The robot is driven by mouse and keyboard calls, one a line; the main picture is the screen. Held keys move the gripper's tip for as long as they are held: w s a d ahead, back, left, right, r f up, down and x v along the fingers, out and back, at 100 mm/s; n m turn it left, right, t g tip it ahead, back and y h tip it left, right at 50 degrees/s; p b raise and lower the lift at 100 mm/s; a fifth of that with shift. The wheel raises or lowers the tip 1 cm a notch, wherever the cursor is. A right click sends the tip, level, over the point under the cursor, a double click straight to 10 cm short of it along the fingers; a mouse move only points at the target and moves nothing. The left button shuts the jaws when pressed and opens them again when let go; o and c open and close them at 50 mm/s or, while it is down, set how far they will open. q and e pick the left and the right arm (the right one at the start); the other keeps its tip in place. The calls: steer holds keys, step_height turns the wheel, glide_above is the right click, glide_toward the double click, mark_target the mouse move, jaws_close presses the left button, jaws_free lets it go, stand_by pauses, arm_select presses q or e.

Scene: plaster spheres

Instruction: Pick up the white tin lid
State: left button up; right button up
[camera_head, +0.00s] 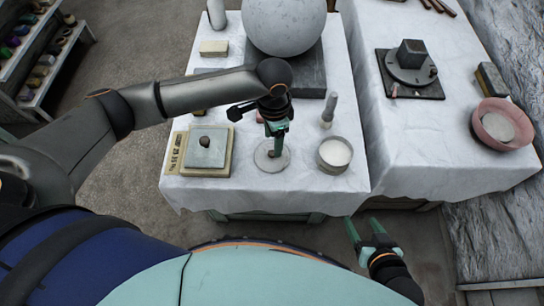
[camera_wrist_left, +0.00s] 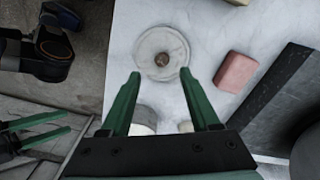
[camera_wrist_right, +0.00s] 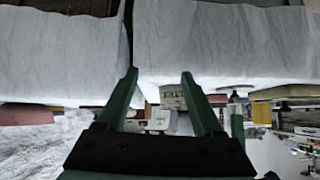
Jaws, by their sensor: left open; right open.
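The white tin lid (camera_head: 265,161) lies flat on the white-draped table, near its front edge. In the left wrist view the lid (camera_wrist_left: 151,43) shows a small brown knob at its middle. My left gripper (camera_head: 276,147) points down over the lid and hides part of it in the head view. Its fingers (camera_wrist_left: 160,73) are spread and empty, with the knob a little beyond the tips in the wrist picture. I cannot tell the exact height. My right gripper (camera_head: 363,225) is open and empty, in front of the table; it also shows in its wrist view (camera_wrist_right: 160,74).
A round tin (camera_head: 334,153) with white contents stands right of the lid. A board with a grey plate (camera_head: 206,150) lies left. A pink block (camera_wrist_left: 235,71) is close to the lid. Behind, a large plaster sphere (camera_head: 284,22) rests on a dark slab (camera_head: 310,78).

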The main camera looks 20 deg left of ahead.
mark_target(272, 153)
arm_select(q)
steer(key=shift+f, duration=0.65)
steer(key=shift+a+f+b, duration=0.15)
steer(key=shift+f+b, duration=0.35)
steer(key=shift+f, duration=0.2)
step_height(272, 153, down, 3)
steer(key=shift+w+f+b, duration=0.1)
steer(key=shift+b, duration=0.4)
arm_select(e)
steer(key=w+r+t, duration=0.3)
steer(key=w+r, duration=0.2)
steer(key=r, duration=0.1)
steer(key=shift+d+r+n+t, duration=0.2)
steer(key=shift+r+n+t, duration=0.1)
steer(key=shift+t, duration=0.1)
steer(key=shift+w, duration=0.1)
arm_select(q)
jaws_close()
arm_select(e)
steer(key=shift+f, duration=0.1)
